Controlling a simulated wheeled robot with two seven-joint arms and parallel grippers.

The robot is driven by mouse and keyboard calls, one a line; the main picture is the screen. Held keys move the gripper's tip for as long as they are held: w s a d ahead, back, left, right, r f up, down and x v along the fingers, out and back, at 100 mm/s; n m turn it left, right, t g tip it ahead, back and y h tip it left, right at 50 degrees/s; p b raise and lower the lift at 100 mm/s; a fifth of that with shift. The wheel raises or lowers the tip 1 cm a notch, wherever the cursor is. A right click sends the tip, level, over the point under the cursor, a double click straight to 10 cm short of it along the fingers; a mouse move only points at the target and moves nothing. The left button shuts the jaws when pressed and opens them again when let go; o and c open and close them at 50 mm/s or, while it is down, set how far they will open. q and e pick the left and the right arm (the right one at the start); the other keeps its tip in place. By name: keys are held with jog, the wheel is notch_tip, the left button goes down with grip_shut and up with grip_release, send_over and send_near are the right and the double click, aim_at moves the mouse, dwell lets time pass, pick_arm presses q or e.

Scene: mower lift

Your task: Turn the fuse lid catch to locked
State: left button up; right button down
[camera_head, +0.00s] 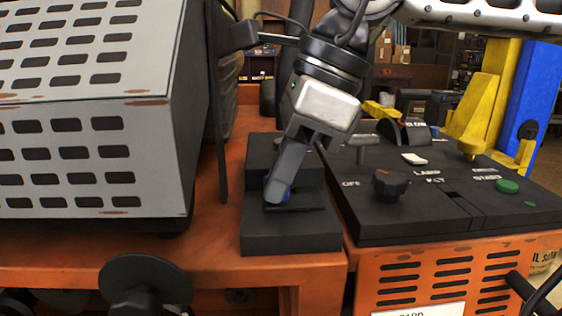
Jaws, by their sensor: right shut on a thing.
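The dark fuse box (290,232) sits on the orange body of the mower, between the grey slotted housing and the black control panel. My left gripper is not in view.
The grey slotted housing (70,160) rises close on the left. The black control panel (440,215) with a dark knob (390,184) and a green button (507,186) lies just right of the box. A yellow and blue post stands behind on the right.

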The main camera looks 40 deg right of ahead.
dwell(0.4)
jog(key=c, duration=1.6)
grip_release()
jog(key=p+v, duration=0.2)
jog(key=v, duration=1.4)
jog(key=shift+w, duration=0.15)
